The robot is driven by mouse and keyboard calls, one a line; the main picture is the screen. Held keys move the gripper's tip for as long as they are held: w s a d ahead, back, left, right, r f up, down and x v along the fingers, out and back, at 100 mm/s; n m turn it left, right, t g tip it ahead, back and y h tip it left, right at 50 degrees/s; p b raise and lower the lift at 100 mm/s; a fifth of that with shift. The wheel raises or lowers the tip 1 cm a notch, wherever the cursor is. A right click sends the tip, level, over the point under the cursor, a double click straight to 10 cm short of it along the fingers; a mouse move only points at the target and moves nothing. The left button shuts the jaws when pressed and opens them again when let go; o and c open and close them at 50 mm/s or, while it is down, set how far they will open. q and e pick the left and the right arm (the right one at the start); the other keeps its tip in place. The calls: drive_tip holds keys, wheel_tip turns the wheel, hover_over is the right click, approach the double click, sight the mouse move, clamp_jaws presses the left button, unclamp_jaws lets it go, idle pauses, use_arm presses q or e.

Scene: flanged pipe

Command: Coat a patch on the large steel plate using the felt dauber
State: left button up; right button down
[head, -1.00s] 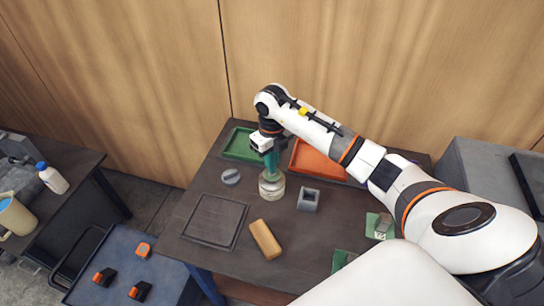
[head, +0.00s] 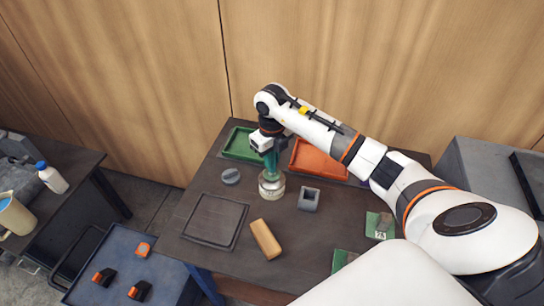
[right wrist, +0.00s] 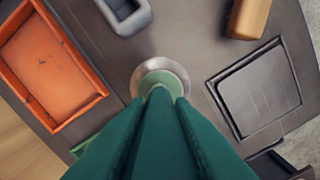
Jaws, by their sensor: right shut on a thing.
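My right gripper (head: 270,163) points down over a round pale can (head: 272,188) at the middle of the table. Its green fingers are shut on the felt dauber, mostly hidden between them. In the right wrist view the fingers (right wrist: 158,100) meet above a pale green disc inside the can's metal rim (right wrist: 180,73). How deep the dauber sits in the can cannot be told. A large dark square plate (head: 215,221) lies flat at the table's front left; it also shows in the right wrist view (right wrist: 255,92). My left gripper is not in view.
A grey round piece (head: 230,176) lies left of the can. A grey hollow block (head: 309,199) stands right of it, a tan block (head: 265,239) in front. A green tray (head: 242,145) and an orange tray (head: 318,160) lie behind. Small green plates (head: 380,225) lie right.

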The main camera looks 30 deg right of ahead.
idle(0.3)
drive_tip(key=shift+r+p, duration=2.35)
drive_tip(key=shift+r, duration=1.15)
